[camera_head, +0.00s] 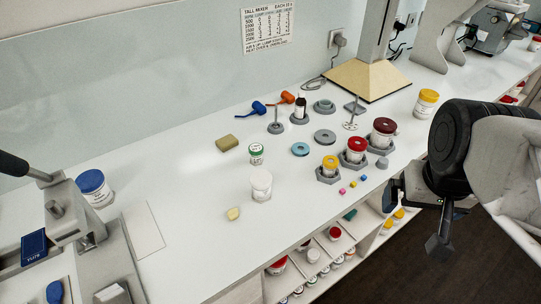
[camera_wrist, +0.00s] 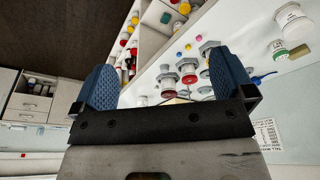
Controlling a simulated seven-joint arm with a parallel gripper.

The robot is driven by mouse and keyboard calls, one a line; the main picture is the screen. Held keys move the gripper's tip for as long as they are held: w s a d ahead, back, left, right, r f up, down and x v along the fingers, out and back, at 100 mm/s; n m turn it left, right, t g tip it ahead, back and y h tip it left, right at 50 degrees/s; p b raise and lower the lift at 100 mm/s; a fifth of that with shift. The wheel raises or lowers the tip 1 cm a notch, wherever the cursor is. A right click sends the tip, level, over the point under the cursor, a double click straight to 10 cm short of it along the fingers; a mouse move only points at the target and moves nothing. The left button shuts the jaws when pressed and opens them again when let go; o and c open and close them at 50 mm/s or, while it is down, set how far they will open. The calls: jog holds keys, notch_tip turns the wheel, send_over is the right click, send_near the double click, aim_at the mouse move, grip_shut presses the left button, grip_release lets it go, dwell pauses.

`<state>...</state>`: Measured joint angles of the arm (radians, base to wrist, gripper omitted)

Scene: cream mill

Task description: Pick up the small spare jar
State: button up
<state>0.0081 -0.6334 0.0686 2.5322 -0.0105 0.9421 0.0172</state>
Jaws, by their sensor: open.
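Several jars stand on the white bench, and I cannot tell for sure which is the small spare jar. A small white jar with a green lid (camera_head: 256,154) stands upright near the bench's middle. A larger white jar (camera_head: 262,184) stands just in front of it. Jars with yellow (camera_head: 330,166), red (camera_head: 356,150) and dark red lids (camera_head: 383,132) sit in grey hexagonal holders to the right. My gripper (camera_head: 418,222) is open and empty beyond the bench's front edge, at right, away from all jars. Its two blue fingers show apart in the wrist view (camera_wrist: 165,85).
A yellow-lidded jar (camera_head: 426,103) stands farther back. A blue-lidded jar (camera_head: 94,187) is at left by a grey machine (camera_head: 95,250). Grey discs, a post and orange and blue scoops lie behind the jars. Shelves with jars run under the bench.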

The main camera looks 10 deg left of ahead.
jog(key=shift+c, duration=0.8)
jog(key=m+y, duration=1.3)
jog(key=m, duration=0.6)
send_near(268, 180)
jog(key=s+x, duration=0.1)
jog(key=x, duration=0.3)
jog(key=shift+w+a+f+m+t, duration=0.3)
jog(key=shift+w+m+t, duration=0.15)
jog(key=shift+m, duration=0.55)
jog(key=shift+a, duration=0.1)
jog(key=shift+x, duration=1.25)
